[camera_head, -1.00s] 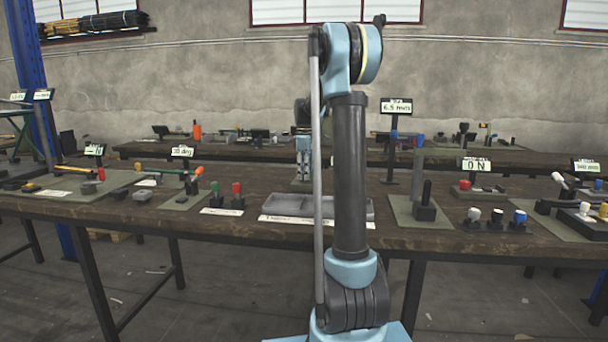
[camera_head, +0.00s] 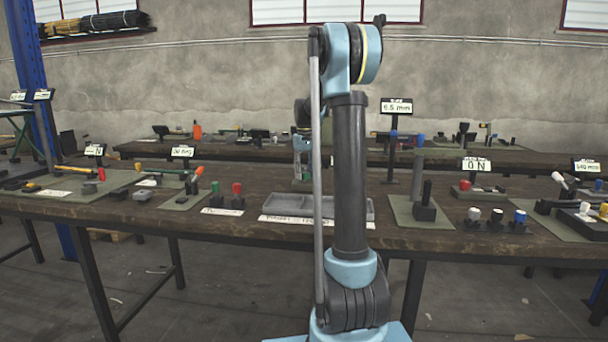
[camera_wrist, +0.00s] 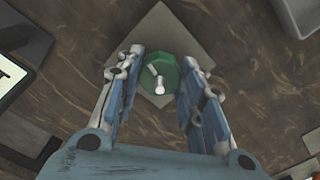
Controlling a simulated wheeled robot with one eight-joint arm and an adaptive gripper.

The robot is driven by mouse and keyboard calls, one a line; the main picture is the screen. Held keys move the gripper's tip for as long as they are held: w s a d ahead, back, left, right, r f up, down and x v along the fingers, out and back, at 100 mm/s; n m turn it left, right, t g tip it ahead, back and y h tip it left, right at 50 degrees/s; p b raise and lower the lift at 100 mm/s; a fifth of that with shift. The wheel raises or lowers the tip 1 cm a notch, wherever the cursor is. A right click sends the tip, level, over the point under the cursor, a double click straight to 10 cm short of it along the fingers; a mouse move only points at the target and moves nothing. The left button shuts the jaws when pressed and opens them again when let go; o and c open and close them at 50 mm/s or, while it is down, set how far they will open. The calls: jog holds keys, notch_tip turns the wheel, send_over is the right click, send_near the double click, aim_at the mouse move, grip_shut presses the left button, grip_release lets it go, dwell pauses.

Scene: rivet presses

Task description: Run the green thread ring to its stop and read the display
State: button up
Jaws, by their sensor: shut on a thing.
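In the wrist view the green thread ring (camera_wrist: 172,70) lies between the fingers of my gripper (camera_wrist: 161,72), which is shut on it. A pale rod end and a small pale bar show at its middle. The ring sits over a square grey-green plate (camera_wrist: 163,24) on the wooden bench. In the head view my gripper is small and partly hidden behind my arm. A display on a post (camera_head: 396,107) right of my arm seems to read 6.5 mm. I cannot tell from the wrist view how far the ring is from its stop.
Other small displays stand along the bench, one reading 0 N (camera_head: 476,164). A grey tray (camera_head: 290,203) lies at the bench's front edge. A green mat with a black upright (camera_head: 425,201) is right of my arm. In the wrist view a grey bin (camera_wrist: 297,18) is at the upper right.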

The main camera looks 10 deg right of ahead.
jog(key=m, duration=0.4)
jog(key=shift+w+m, duration=0.15)
jog(key=shift+m, duration=2.05)
jog(key=shift+r, duration=0.1)
jog(key=o, duration=1.1)
notch_tip(320, 180, up, 12)
jog(key=shift+f, duration=0.1)
